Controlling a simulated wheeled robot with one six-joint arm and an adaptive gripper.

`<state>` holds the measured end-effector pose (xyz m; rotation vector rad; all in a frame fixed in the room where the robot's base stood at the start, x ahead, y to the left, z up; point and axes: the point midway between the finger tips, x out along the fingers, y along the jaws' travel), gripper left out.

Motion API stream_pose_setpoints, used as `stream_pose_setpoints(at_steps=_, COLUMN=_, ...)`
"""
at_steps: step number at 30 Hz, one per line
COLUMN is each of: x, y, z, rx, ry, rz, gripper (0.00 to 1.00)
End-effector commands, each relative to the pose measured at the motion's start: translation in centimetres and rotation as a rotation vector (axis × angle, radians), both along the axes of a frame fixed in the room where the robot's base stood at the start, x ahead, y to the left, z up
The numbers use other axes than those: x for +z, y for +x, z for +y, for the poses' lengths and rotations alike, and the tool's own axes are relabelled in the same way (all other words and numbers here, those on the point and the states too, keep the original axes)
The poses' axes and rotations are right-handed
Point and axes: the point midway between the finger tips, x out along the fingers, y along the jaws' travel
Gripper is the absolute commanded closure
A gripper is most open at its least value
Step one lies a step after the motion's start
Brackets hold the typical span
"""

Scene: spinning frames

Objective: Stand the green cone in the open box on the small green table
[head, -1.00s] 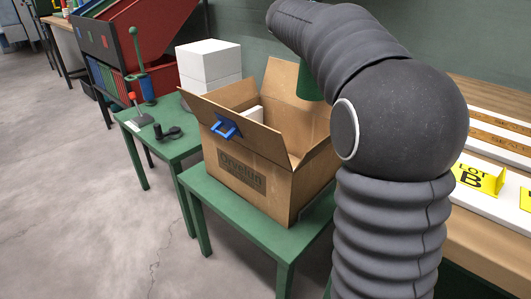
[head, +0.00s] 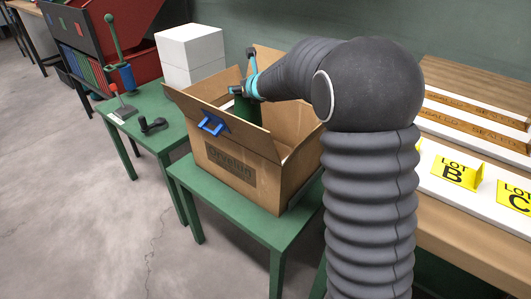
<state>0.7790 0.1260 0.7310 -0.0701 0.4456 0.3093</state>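The open cardboard box (head: 232,172) stands on the small green table (head: 220,205) with its flaps spread. The green cone (head: 244,109) shows inside the box opening, behind the front flap. Its lower part is hidden by the flap, so I cannot tell whether it rests on the box floor. My gripper (head: 243,71), with teal and dark fingers, is over the box at the cone's upper end. Its fingers are spread, with background visible between them. One fingertip is close to the cone; I cannot tell whether they touch.
Left is another green table (head: 150,105) with levers and a black handle (head: 153,125). White blocks (head: 190,52) stand behind. On the right, a wooden bench (head: 460,235) holds white strips and yellow lot signs (head: 457,172).

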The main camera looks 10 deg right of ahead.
Motion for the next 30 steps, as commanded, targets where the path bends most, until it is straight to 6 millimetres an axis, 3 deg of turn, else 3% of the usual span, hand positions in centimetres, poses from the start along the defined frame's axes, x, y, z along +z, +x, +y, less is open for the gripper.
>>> stream_pose_setpoints(at_steps=30, x=-9.8, y=0.0, z=0.1, rx=0.008, ry=0.001, rz=-0.003, gripper=0.93)
